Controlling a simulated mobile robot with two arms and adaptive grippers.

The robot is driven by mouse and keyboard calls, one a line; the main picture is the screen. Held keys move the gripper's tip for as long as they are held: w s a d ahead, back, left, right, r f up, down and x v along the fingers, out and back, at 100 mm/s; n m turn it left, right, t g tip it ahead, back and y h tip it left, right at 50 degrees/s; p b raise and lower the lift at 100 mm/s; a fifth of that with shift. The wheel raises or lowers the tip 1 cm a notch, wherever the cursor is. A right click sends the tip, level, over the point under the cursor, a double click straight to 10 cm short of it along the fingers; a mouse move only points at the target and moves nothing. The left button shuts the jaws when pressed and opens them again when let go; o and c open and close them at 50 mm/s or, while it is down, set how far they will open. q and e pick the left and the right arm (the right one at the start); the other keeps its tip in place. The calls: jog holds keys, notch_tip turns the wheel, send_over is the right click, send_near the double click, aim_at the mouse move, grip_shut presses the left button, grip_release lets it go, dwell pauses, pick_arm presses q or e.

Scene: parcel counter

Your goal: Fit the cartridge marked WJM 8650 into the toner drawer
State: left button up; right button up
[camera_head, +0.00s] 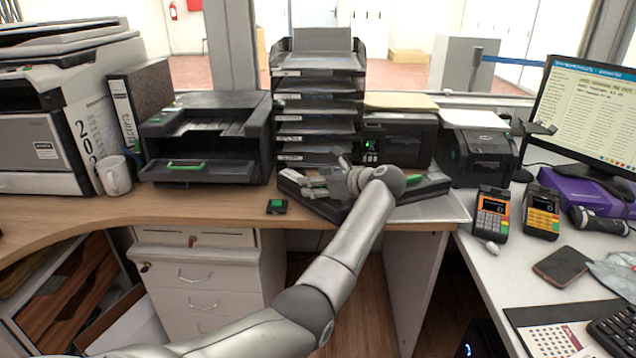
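My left gripper (322,184) reaches over a low dark tray (416,191) on the wooden counter, in front of the letter-tray stack. Its fingers are small and partly overlap the tray, so whether they are shut or hold something is unclear. A small black block with a green top (277,206) lies apart on the counter, left of the tray; it may be a cartridge, but no marking is legible. A black printer (205,140) at the left has a green handle (186,165) on its front, possibly the toner drawer's. WJM 8650 cannot be read anywhere. My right gripper is out of view.
A tall black letter-tray stack (318,95) stands behind the tray. A second black printer (400,137) and a label printer (478,152) stand to its right. A white mug (114,176) is left of the green-handled printer. Counter space before that printer is clear.

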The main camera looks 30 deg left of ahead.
pick_arm(q)
jog(key=shift+r, duration=0.1)
jog(key=o, duration=1.4)
jog(key=shift+d, duration=0.1)
jog(key=shift+c, duration=0.2)
